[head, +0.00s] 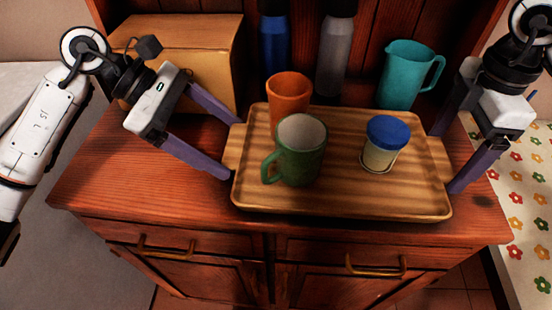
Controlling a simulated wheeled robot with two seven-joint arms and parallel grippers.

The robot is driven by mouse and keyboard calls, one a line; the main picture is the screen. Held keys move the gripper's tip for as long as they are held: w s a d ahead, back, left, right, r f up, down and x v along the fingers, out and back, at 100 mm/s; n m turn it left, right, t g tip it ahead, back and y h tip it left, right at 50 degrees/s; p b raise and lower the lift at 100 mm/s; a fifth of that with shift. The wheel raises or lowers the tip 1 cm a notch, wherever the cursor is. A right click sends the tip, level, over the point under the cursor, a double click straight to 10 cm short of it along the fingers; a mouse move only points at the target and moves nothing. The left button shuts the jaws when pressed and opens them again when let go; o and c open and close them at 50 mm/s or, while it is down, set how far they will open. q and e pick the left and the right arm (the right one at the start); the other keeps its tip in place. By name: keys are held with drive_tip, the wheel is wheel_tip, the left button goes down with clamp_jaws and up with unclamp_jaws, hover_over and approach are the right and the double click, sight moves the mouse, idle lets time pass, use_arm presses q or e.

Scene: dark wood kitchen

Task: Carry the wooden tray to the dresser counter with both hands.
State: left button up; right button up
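The wooden tray (340,198) rests on the red-brown dresser counter (120,170), close to its front edge. It carries an orange cup (288,92), a green mug (301,152) and a jar with a blue lid (387,135), all upright. My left gripper (234,149) is at the tray's left end, its purple fingers spread wide on either side of the handle tab. My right gripper (444,160) is at the right end, fingers also spread wide; the right handle is partly hidden. Whether the fingertips touch the tray is hard to tell.
A cardboard-coloured box (180,45) stands at the back left. A blue bottle (275,45), a grey bottle (334,55) and a teal pitcher (407,78) stand behind the tray. A flower-patterned surface (525,190) lies to the right. The counter's front left is clear.

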use_arm(q)
drive_tip(key=o, duration=0.4)
drive_tip(key=shift+c, duration=0.2)
use_arm(e)
drive_tip(key=o, duration=0.4)
drive_tip(key=shift+c, duration=0.2)
drive_tip(key=shift+r, duration=0.15)
use_arm(q)
drive_tip(key=v, duration=1.2)
use_arm(e)
wheel_tip(320, 180, up, 12)
drive_tip(key=shift+s, duration=0.1)
